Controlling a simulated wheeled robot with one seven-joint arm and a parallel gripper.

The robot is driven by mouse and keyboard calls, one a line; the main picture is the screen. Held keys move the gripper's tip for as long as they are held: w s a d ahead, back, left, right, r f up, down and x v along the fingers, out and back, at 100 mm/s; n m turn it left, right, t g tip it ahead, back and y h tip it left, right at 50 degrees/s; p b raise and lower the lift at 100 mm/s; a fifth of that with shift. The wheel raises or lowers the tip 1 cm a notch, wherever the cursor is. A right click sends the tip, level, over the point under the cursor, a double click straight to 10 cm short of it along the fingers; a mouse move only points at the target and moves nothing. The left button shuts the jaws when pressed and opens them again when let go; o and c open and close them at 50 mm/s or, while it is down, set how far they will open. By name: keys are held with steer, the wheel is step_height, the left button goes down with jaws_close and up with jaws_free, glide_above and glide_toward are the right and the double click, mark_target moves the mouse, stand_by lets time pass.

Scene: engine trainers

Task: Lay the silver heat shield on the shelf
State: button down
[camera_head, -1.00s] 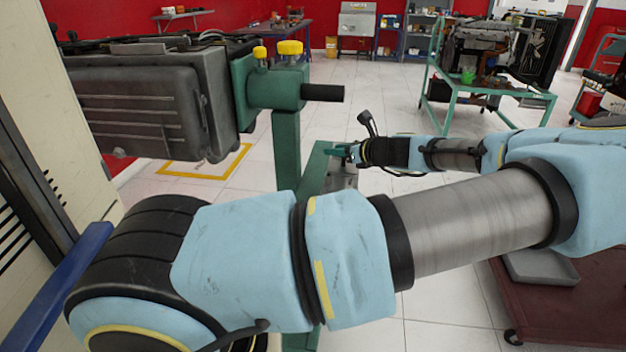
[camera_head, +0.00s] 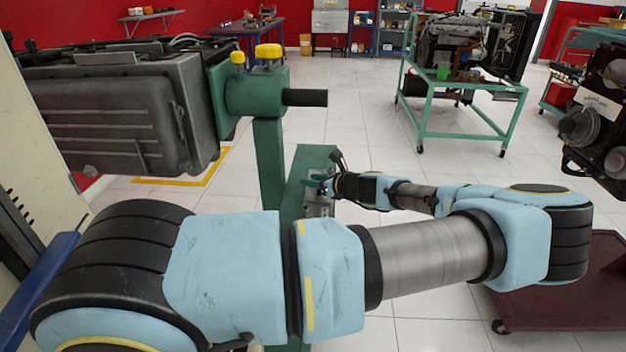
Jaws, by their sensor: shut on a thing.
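My gripper (camera_head: 318,183) is at the end of my outstretched arm, small in the view, beside the green engine stand. It is shut on a silver-grey piece, which I take to be the heat shield (camera_head: 320,206); this hangs at and below the fingertips. The piece shows against the green beam of the stand, and I cannot tell whether it touches the beam. Its lower part is hidden behind my arm. Shelves (camera_head: 397,22) with several items stand far off at the back wall; I cannot tell which shelf is the task's.
A grey engine block (camera_head: 115,115) sits on the green stand (camera_head: 268,165) at left. A teal cart (camera_head: 460,140) carries an engine at back right. A dark engine (camera_head: 600,115) is at the right edge. A dark red cart (camera_head: 600,270) stands at lower right. White floor lies open between.

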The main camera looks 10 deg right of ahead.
steer(key=c, duration=0.5)
jaws_free()
steer(key=shift+c, duration=0.2)
steer(key=shift+s, duration=0.1)
steer(key=b+v, duration=0.2)
steer(key=v, duration=0.9)
steer(key=shift+s+d+r, duration=0.15)
steer(key=shift+s, duration=0.2)
